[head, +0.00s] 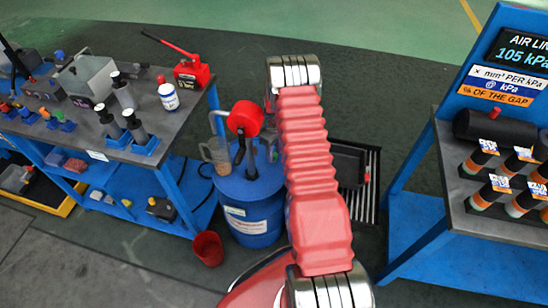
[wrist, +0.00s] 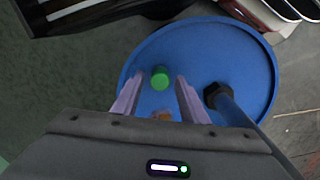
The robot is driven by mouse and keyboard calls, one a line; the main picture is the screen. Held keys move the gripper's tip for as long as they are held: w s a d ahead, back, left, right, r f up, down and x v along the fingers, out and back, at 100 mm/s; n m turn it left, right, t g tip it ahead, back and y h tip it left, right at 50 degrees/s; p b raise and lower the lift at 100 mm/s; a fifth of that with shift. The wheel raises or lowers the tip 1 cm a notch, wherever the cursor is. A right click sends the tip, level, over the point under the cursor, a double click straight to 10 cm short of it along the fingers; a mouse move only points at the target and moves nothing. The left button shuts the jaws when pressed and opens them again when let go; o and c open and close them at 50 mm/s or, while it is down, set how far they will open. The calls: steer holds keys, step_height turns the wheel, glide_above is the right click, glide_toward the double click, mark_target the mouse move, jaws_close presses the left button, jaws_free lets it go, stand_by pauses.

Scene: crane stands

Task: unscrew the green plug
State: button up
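The green plug (wrist: 160,77) is a small upright cylinder on the lid of a blue drum (wrist: 250,75). In the wrist view my gripper (wrist: 158,84) is open, its two pale purple fingers pointing at the plug, one to each side of it. I cannot tell whether the fingertips are level with the plug or above it, and I see no contact. In the head view the blue drum (head: 252,222) stands below and left of my arm. The plug and my gripper do not show there.
A black hex fitting (wrist: 215,95) with a blue pipe rises right of the fingers. A small orange-brown piece (wrist: 162,115) shows between them. A red pump head (head: 245,118) stands above the drum, with a clear jug (head: 217,155) beside it. A red bucket (head: 208,248) is on the floor.

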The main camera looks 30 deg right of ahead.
steer(key=shift+m, duration=1.3)
steer(key=shift+m, duration=2.6)
steer(key=shift+c, duration=0.3)
jaws_close()
steer(key=shift+r, duration=0.1)
